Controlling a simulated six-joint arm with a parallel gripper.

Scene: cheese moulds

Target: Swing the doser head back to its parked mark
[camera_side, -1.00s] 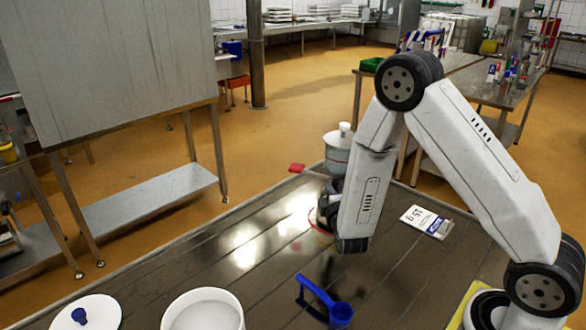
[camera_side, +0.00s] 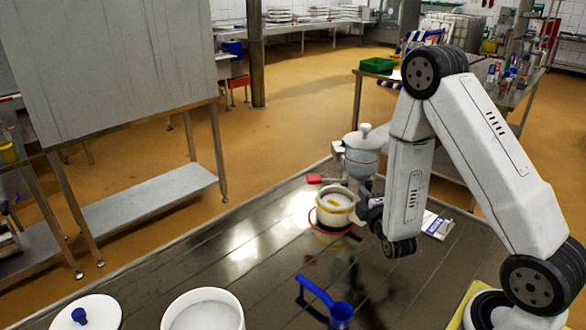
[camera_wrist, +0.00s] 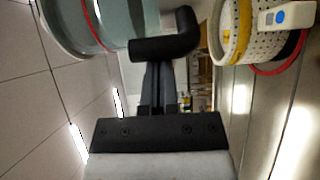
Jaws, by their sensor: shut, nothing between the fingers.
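The doser head (camera_side: 362,158) is a grey-blue vessel with a white knobbed lid, at the table's far edge in the side view. A red-tipped dark lever (camera_side: 315,179) sticks out to its left. In the wrist view the doser (camera_wrist: 105,22) fills the upper left, with a black bent piece (camera_wrist: 168,42) beside it. My gripper (camera_wrist: 158,100) is shut and empty, its fingers pointing towards that bent piece; contact cannot be told. In the side view my gripper (camera_side: 364,208) is partly hidden by my wrist. I cannot make out a parked mark.
The table's middle left is bare.

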